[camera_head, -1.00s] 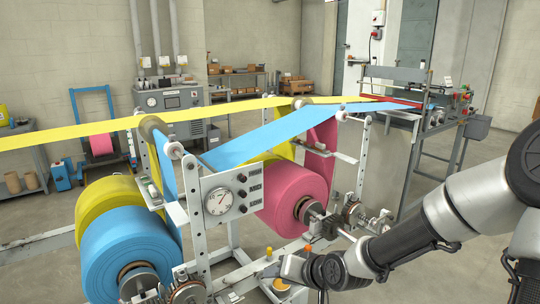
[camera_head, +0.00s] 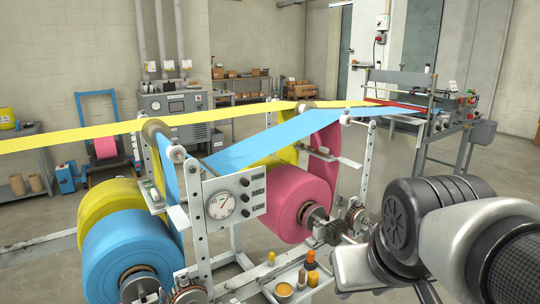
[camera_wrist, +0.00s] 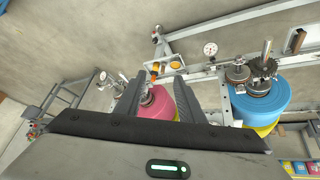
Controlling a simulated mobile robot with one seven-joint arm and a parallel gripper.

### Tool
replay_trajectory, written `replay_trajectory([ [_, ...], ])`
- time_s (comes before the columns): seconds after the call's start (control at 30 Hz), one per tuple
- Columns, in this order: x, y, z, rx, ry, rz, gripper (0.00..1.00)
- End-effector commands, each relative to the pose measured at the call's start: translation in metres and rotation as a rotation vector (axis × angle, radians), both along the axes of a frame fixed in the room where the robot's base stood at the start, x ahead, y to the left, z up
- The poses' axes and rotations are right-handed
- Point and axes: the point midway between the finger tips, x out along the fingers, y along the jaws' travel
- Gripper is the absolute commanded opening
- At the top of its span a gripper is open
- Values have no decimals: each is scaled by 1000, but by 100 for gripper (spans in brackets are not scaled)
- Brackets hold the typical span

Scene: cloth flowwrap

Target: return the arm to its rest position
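My arm (camera_head: 480,225) fills the lower right of the head view, folded close to the camera, with a dark ribbed joint at its left end. My gripper's fingers cannot be made out in the head view. In the wrist view my gripper (camera_wrist: 160,79) shows two dark fingers standing well apart, with nothing held between them. Beyond and between the fingers lies the pink roll (camera_wrist: 156,105), at a distance.
The wrapping machine stands left of my arm with a pink roll (camera_head: 295,200), blue roll (camera_head: 128,250), yellow roll (camera_head: 100,198) and dial panel (camera_head: 232,200). A small tray (camera_head: 265,287) holds orange-capped items. A metal-framed machine (camera_head: 450,130) stands behind. Open floor lies between.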

Motion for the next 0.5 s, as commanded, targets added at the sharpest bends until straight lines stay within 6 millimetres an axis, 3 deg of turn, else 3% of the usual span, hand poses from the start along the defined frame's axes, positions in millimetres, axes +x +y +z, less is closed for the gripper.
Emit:
replay_trajectory([
  [0.1,-36,6,-13,68,39,-31,35],
  [0.17,-37,7,11,72,47,-35,35],
  [0.5,-36,6,93,69,47,-33,35],
])
